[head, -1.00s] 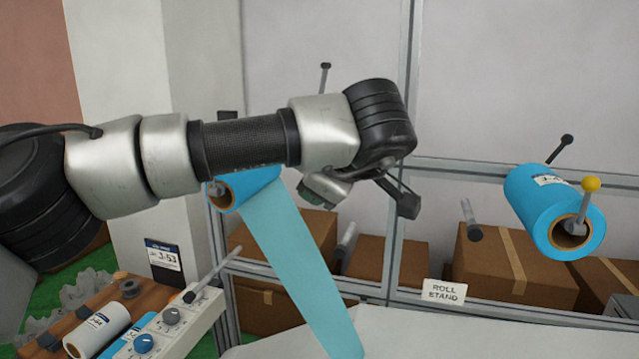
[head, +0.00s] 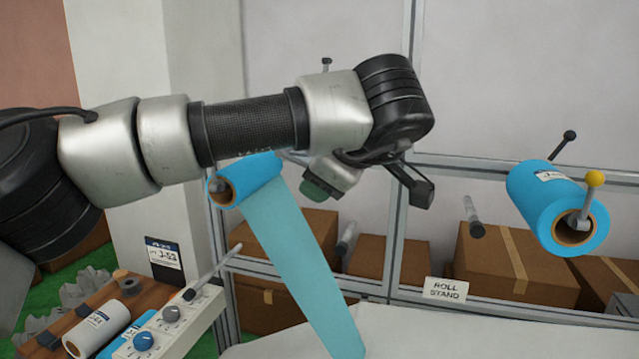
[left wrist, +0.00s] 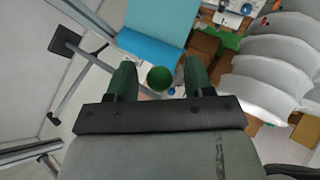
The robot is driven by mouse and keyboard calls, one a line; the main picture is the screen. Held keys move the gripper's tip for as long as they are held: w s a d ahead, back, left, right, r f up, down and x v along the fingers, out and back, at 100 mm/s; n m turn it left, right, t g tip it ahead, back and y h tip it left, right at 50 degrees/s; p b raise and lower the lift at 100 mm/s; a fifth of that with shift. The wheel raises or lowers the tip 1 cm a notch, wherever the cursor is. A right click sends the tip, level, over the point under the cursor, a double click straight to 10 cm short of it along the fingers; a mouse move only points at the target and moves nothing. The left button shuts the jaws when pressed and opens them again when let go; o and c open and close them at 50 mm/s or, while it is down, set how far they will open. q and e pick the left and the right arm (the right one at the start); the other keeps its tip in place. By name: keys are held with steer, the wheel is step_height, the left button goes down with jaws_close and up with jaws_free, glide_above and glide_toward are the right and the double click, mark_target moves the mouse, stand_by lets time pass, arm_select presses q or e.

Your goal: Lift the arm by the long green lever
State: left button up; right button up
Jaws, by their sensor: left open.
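In the left wrist view a round green knob (left wrist: 159,78) shows between the two dark green fingers of my left gripper (left wrist: 160,70), with a gap on each side. I take it for the end of the green lever; its shaft cannot be made out. In the head view my left gripper (head: 318,192) is beside the left blue roll (head: 252,178), and the arm and hand hide the green lever. The gripper is open. A blue sheet (head: 300,265) hangs down from this roll and shows in the left wrist view too (left wrist: 152,30). My right gripper is not in view.
A second blue roll (head: 545,205) at the right has a yellow-knobbed lever (head: 593,180). A black-knobbed lever (head: 569,137) stands behind it. A metal frame (head: 398,240) and boxes (head: 510,265) are behind. A control panel (head: 170,325) is at lower left.

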arm_select(q)
steer(key=b+v, duration=0.1)
steer(key=v, duration=0.7)
steer(key=shift+s+d+r+b, duration=0.2)
steer(key=shift+b, duration=0.2)
